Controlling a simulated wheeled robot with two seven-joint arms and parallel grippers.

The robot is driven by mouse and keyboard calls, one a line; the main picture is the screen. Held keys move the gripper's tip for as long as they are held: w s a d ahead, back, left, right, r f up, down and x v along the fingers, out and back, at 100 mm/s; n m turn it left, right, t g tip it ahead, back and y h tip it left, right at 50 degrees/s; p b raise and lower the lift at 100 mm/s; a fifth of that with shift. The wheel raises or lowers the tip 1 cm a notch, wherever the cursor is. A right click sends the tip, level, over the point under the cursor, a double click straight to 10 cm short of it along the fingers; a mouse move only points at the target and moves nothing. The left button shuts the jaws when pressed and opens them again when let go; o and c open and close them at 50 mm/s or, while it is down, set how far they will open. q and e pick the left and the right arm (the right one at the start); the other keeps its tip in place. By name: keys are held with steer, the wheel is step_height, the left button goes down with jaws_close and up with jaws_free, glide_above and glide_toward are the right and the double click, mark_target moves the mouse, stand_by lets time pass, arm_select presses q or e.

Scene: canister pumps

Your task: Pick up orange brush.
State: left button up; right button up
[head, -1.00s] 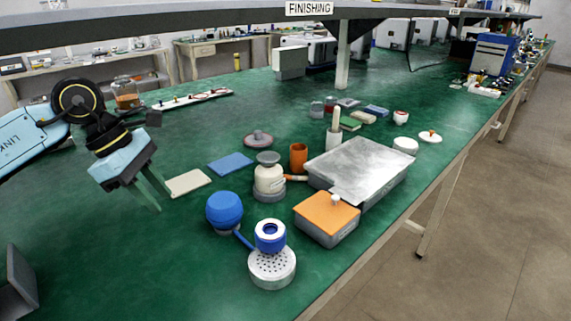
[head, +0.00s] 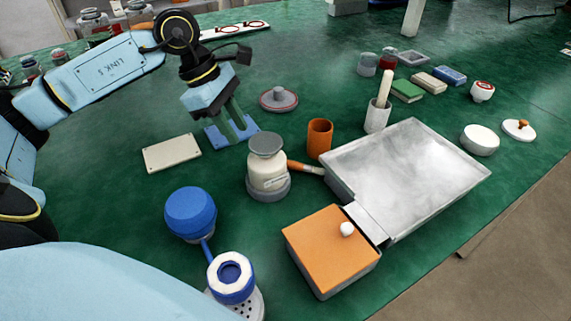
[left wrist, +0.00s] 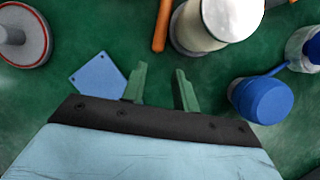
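The orange brush (head: 305,167) lies on the green bench, its handle end close to the cream canister and its other end against the grey tray. Its orange handle shows at the top of the left wrist view (left wrist: 162,25). My left gripper (head: 237,122) is open and empty, above the bench near the blue plate, to the left of and farther back than the brush. In the left wrist view its two green fingers (left wrist: 161,85) are apart with only bench between them. My right gripper is not in view.
The cream canister (head: 268,172), orange cup (head: 319,138) and grey tray (head: 471,178) crowd the brush. The blue pump (head: 190,212) and orange-lidded box (head: 325,243) stand in front. The blue plate (head: 216,140) and cream plate (head: 171,153) lie flat at left.

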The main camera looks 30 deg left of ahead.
arm_select(q)
steer(key=shift+x, duration=1.05)
steer(key=b+x, duration=0.1)
steer(key=x, duration=0.1)
steer(key=b+x, duration=0.1)
steer(key=x, duration=0.2)
steer(key=shift+w+a, duration=0.1)
steer(key=shift+w, duration=0.1)
steer(key=shift+r, duration=0.1)
jaws_close()
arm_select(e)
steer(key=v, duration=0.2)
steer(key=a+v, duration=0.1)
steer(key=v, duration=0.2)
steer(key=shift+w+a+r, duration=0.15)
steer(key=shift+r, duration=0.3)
arm_select(q)
steer(key=shift+a+r, duration=0.15)
